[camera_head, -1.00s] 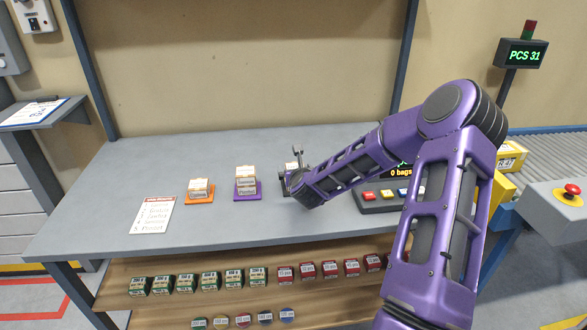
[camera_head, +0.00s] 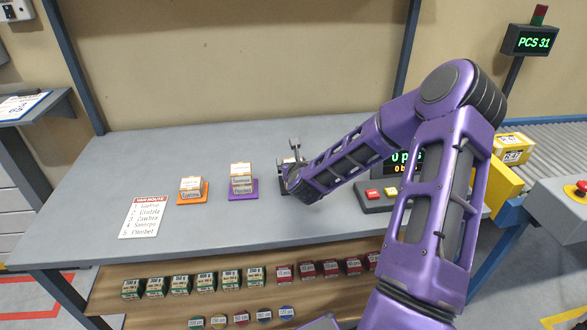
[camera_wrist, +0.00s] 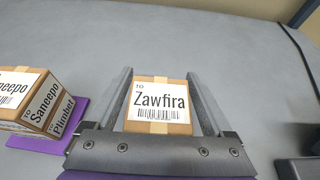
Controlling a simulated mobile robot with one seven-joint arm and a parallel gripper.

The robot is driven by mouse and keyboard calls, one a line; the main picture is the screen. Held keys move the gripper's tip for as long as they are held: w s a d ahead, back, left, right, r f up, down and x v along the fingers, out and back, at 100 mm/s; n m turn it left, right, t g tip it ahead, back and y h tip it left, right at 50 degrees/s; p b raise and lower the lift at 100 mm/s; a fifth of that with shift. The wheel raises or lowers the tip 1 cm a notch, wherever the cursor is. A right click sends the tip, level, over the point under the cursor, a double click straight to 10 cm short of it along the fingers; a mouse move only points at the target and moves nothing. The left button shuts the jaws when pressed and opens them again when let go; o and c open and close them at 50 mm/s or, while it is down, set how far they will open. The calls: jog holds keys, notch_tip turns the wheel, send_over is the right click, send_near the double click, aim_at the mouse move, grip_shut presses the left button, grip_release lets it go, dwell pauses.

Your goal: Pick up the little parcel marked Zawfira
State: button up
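The little parcel marked Zawfira (camera_wrist: 160,112) is a small brown box with a white address label and barcode, upright in the wrist view. My gripper (camera_wrist: 160,73) is open around it, one finger on its left and one on its right, with narrow gaps showing beside the box. In the head view my gripper (camera_head: 288,144) stands at the far side of the table's middle.
To the left, stacked parcels marked Saneepo and Plimbet (camera_wrist: 42,105) sit on a purple mat (camera_wrist: 35,143). Further left, more parcels (camera_head: 191,187) sit on an orange mat beside a van route list (camera_head: 147,216). A button console (camera_head: 375,205) stands right of my gripper.

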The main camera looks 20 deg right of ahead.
jog(key=shift+r, duration=0.1)
jog(key=c, duration=1.1)
